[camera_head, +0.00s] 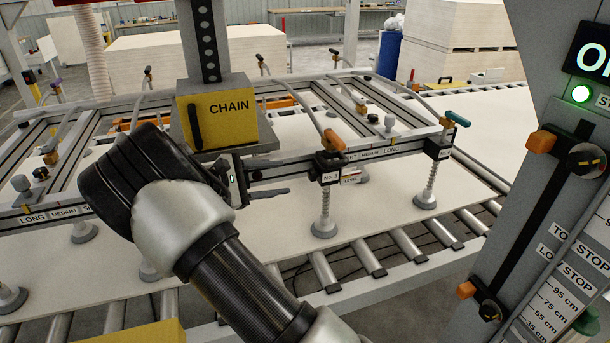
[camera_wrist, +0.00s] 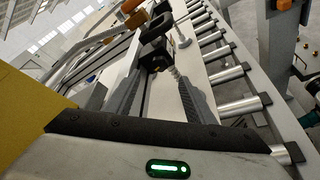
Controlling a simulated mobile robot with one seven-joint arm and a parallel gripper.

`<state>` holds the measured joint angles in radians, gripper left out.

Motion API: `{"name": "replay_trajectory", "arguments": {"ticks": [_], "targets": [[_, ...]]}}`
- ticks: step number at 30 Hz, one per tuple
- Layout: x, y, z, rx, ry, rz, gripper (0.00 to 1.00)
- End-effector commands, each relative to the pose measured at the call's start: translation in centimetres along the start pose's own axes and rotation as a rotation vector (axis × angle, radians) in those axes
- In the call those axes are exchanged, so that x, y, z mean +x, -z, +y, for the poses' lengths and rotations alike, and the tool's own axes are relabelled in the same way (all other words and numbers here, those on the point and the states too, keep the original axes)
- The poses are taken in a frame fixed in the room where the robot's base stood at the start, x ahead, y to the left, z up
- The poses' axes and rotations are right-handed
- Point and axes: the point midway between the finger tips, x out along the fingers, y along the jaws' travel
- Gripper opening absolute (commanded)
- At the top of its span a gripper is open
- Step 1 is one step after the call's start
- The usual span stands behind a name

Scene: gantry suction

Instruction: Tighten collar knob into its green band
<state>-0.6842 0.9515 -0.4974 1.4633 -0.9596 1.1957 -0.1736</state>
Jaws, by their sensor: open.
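A black collar marked "No. 3" (camera_head: 327,166) sits on the grey crossbar of the suction frame, above a spring-stemmed suction cup (camera_head: 324,226). A brown-orange knob (camera_head: 334,140) stands on top of the collar; in the wrist view the collar (camera_wrist: 155,45) and an orange knob (camera_wrist: 134,18) are ahead of the fingers. My gripper (camera_head: 284,178) points right toward the collar, left of it and apart from it. Its fingers, seen in the wrist view (camera_wrist: 160,82), are spread with nothing held. I cannot make out a green band on this knob.
The yellow CHAIN block (camera_head: 217,114) hangs close above my wrist. A teal-handled valve (camera_head: 457,119) is farther right on the frame. A grey control column (camera_head: 550,200) with orange-knobbed stops and a green lamp (camera_head: 581,94) stands at right. Conveyor rollers (camera_head: 363,255) lie below.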

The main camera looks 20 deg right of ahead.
Motion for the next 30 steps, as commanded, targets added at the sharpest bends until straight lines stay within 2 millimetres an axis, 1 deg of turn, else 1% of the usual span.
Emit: {"name": "replay_trajectory", "arguments": {"ticks": [1, 3, 9, 12, 15, 20, 27, 28, 30], "targets": [[1.2, -0.1, 0.0, -0.001, 0.002, -0.003, 0.49], [2.8, -0.1, 0.0, -0.001, 0.002, -0.002, 0.49], [6.8, -0.1, 0.0, 0.000, 0.002, -0.002, 0.49], [8.3, -0.1, 0.0, 0.000, 0.002, -0.001, 0.49], [9.3, 0.0, 0.0, 0.001, 0.002, 0.001, 0.49], [10.1, 0.0, 0.0, 0.001, 0.001, 0.001, 0.49], [10.1, 0.0, 0.0, 0.001, 0.001, 0.002, 0.49], [10.1, 0.0, 0.0, 0.001, 0.001, 0.002, 0.46], [10.1, 0.0, 0.0, 0.001, 0.001, 0.002, 0.34]]}}
